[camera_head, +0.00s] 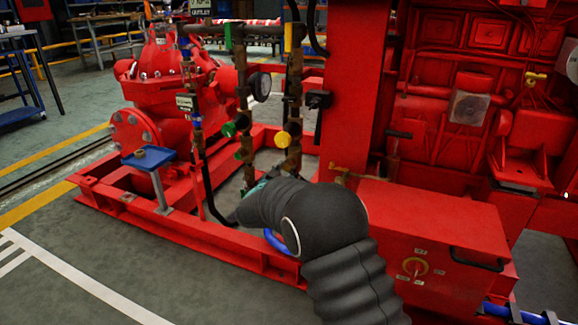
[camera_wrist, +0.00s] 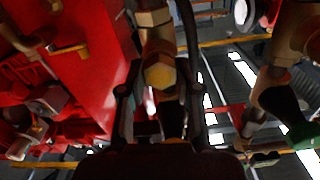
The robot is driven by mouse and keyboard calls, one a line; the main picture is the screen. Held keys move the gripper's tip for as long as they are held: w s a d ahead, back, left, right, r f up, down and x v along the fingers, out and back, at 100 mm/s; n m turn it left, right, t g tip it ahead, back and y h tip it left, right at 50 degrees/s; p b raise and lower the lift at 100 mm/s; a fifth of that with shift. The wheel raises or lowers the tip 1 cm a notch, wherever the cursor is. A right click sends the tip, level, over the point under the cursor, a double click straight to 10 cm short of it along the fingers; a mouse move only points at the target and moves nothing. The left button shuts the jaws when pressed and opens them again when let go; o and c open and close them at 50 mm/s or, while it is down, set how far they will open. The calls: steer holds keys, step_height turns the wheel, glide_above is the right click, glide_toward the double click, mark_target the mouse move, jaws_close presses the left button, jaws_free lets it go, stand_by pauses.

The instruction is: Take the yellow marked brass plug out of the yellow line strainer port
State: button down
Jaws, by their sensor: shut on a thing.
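In the wrist view, my gripper (camera_wrist: 160,92) has one dark finger on each side of a yellow-faced hexagonal plug (camera_wrist: 160,75) and is shut on it. The plug lines up with a brass fitting (camera_wrist: 155,22) and pipework behind it. I cannot tell whether its thread is still in the port. My dark arm hides most of the gripper there.
A green-ended brass branch (camera_wrist: 303,135) stands at the right of the wrist view. A black hose (camera_wrist: 188,30) runs close to the fingers. A red box with a dial (camera_head: 430,245) stands right of my arm. A blue-topped stand (camera_head: 147,158) is at left. Open floor lies front left.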

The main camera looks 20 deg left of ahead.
steer(key=shift+n, duration=0.7)
steer(key=shift+r+p, duration=0.15)
steer(key=shift+p, duration=0.15)
steer(key=shift+r+n+p, duration=0.1)
steer(key=shift+n+p, duration=0.4)
steer(key=shift+p, duration=0.1)
steer(key=shift+n+p, duration=0.5)
steer(key=shift+p, duration=0.35)
steer(key=shift+n+p, duration=0.6)
steer(key=shift+p, duration=0.2)
steer(key=shift+f, duration=0.2)
steer(key=c, duration=1.5)
jaws_free()
steer(key=shift+c, duration=0.2)
jaws_close()
